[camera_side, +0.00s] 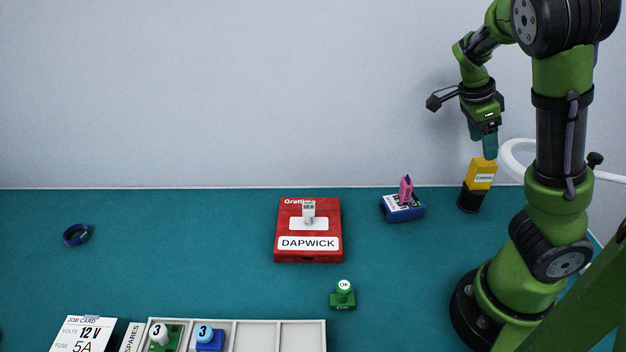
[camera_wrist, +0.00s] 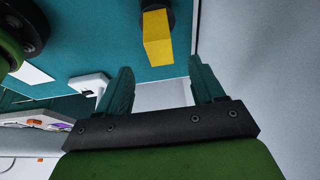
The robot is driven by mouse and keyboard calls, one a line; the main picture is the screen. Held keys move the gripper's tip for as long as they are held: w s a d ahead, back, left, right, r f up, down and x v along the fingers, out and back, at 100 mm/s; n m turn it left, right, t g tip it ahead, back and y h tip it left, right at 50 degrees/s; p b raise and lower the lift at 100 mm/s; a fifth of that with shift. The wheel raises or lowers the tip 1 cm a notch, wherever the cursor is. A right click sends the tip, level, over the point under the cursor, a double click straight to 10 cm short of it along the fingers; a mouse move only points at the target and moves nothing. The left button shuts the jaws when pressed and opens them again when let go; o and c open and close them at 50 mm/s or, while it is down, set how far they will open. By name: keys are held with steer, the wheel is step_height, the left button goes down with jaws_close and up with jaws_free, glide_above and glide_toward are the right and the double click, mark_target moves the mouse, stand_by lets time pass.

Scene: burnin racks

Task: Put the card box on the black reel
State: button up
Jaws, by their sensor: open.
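The card box (camera_side: 482,174), yellow with a white CARDS label, stands on top of the black reel (camera_side: 470,200) at the back right of the teal mat. The two touch, and the box looks upright. In the wrist view the yellow card box (camera_wrist: 158,40) lies beyond the fingertips, with a dark part of the reel behind it. My gripper (camera_side: 488,146) is just above the box in the side view. Its fingers (camera_wrist: 163,75) are spread in the wrist view, with nothing between them.
A blue box (camera_side: 402,213) with a pink item on it stands left of the reel. A red DAPWICK box (camera_side: 308,256) is mid-mat. A green OK stamp (camera_side: 343,299), a pale sectioned tray (camera_side: 300,337) and a blue ring (camera_side: 76,236) lie farther off. The mat's left half is mostly clear.

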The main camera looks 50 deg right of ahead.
steer(key=v, duration=0.5)
steer(key=w+a+f+n+t+y, duration=0.3)
steer(key=w+a+f+n+y, duration=0.15)
steer(key=a+f+n, duration=0.4)
steer(key=a+r+n+t, duration=0.3)
steer(key=a+r+n, duration=0.3)
steer(key=a+n, duration=0.1)
steer(key=s+a+r+n+t, duration=0.1)
steer(key=a+r+n+t, duration=0.3)
steer(key=a+n, duration=0.3)
steer(key=a+r, duration=0.1)
steer(key=a, duration=0.2)
steer(key=shift+a+r+y, duration=0.2)
steer(key=shift+r+y, duration=0.15)
steer(key=shift+r, duration=0.05)
